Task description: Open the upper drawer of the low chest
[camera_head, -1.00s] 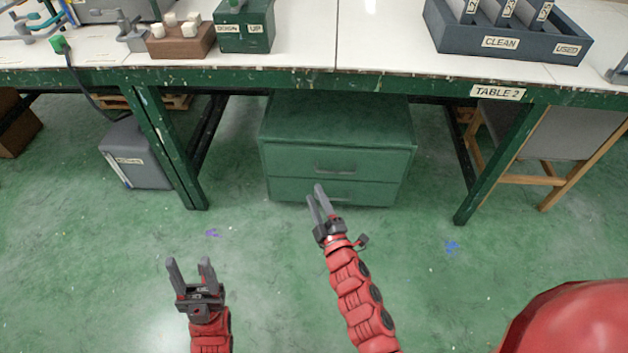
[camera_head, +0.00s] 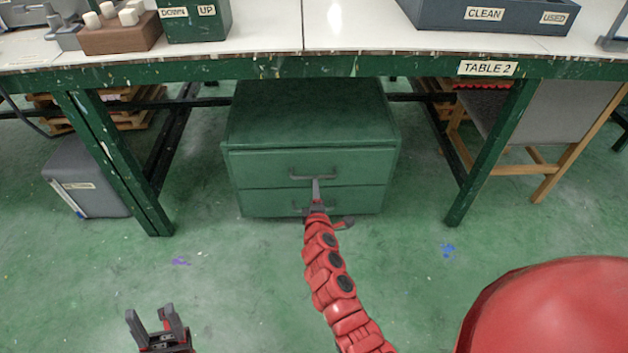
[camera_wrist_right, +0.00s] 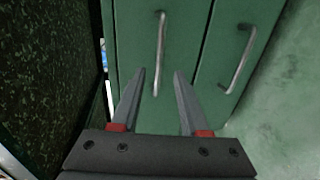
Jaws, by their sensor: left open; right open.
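The low green chest (camera_head: 305,112) stands on the floor under the table. Its upper drawer (camera_head: 262,170) and lower drawer (camera_head: 265,203) both look shut. The upper drawer's bar handle (camera_head: 297,177) is just beyond the tips of my right gripper (camera_head: 316,183). In the right wrist view, my right gripper (camera_wrist_right: 160,75) is open, and one end of the upper handle (camera_wrist_right: 162,45) shows between its fingers. I cannot tell whether they touch it. The lower handle (camera_wrist_right: 240,60) is to the right there. My left gripper (camera_head: 154,318) is open and empty, low at the left.
The table edge (camera_head: 400,66) runs above the chest, with green legs (camera_head: 120,170) and (camera_head: 490,150) either side. A grey box (camera_head: 85,175) stands at the left, a wooden-framed panel (camera_head: 570,125) at the right.

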